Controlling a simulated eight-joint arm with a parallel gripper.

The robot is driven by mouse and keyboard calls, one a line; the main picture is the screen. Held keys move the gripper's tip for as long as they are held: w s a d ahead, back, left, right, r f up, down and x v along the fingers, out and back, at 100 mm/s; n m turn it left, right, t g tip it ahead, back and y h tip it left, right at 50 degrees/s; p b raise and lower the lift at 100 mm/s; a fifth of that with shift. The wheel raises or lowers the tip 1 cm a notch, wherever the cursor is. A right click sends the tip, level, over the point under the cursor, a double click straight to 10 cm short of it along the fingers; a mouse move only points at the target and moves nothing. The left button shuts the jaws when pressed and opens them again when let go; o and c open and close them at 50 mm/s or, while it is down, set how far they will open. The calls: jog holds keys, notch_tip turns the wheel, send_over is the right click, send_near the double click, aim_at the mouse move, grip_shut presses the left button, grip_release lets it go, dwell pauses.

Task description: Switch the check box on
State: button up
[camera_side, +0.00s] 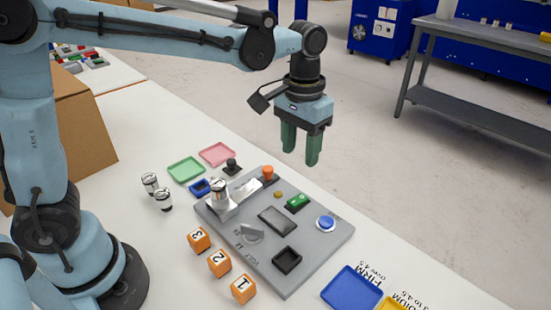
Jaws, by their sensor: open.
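A grey panel box (322,253) lies on the white table, which I take to be the check box. On its top are a small green switch (298,202), a round blue button (326,223), a dark screen (279,220), a grey lever or dial (250,233), a black square recess (287,260) and an orange knob (268,173). The switch's position is too small to read. My gripper (300,150) points down above the panel's far right side, its green fingers apart with nothing between them. It touches nothing.
Orange numbered cubes (243,288) line the panel's front. Pink (217,154), green (186,169) and blue (351,288) trays lie around. A cardboard box (85,130) stands far left.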

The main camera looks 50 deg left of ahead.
aim_at(298, 199)
notch_tip(298, 199, down, 12)
jog(key=shift+f, duration=0.1)
dwell(0.5)
